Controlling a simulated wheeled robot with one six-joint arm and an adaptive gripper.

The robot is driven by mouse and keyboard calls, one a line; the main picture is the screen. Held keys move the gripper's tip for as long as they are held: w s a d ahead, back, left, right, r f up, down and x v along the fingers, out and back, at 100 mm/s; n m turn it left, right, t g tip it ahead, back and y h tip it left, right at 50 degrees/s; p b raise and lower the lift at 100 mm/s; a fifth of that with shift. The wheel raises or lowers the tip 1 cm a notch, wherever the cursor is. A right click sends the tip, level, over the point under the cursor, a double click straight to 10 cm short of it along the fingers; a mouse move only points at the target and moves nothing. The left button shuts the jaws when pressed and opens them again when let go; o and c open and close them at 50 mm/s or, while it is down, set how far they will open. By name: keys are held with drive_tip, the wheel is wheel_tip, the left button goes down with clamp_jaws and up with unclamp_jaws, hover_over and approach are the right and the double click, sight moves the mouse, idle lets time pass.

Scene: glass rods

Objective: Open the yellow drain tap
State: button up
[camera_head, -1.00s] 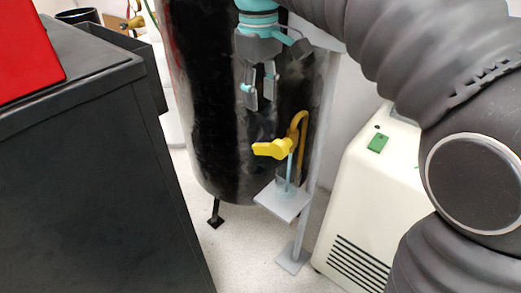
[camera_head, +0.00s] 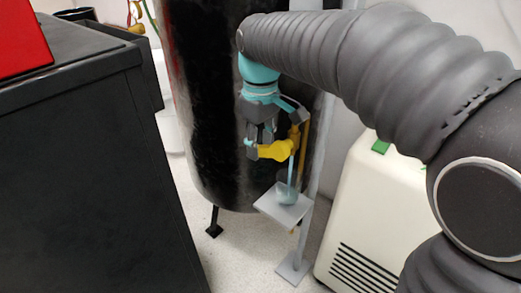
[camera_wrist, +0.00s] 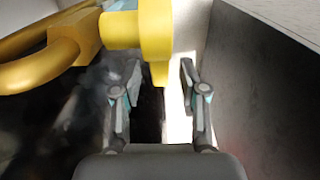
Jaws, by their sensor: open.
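The yellow tap (camera_head: 278,150) sits low on the black tank (camera_head: 225,160), its lever pointing left. It also shows close up in the wrist view (camera_wrist: 155,35). My gripper (camera_head: 258,144) is open at the lever, pointing down. In the wrist view, the lever's end reaches between the two fingers (camera_wrist: 160,76), with a gap to the right finger; contact with the left finger is unclear. A pale blue rod or stream (camera_head: 291,172) runs below the tap to a small clear cup (camera_head: 286,194). My fingers partly hide the lever in the head view.
The cup stands on a grey plate (camera_head: 270,207) on a grey post. A black cabinet (camera_head: 80,160) with a red item (camera_head: 20,40) is at left. A cream machine (camera_head: 365,215) stands at right. The floor (camera_head: 245,260) below is clear.

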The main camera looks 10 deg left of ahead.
drive_tip(key=shift+f, duration=0.55)
clamp_jaws()
drive_tip(key=shift+d+r, duration=0.1)
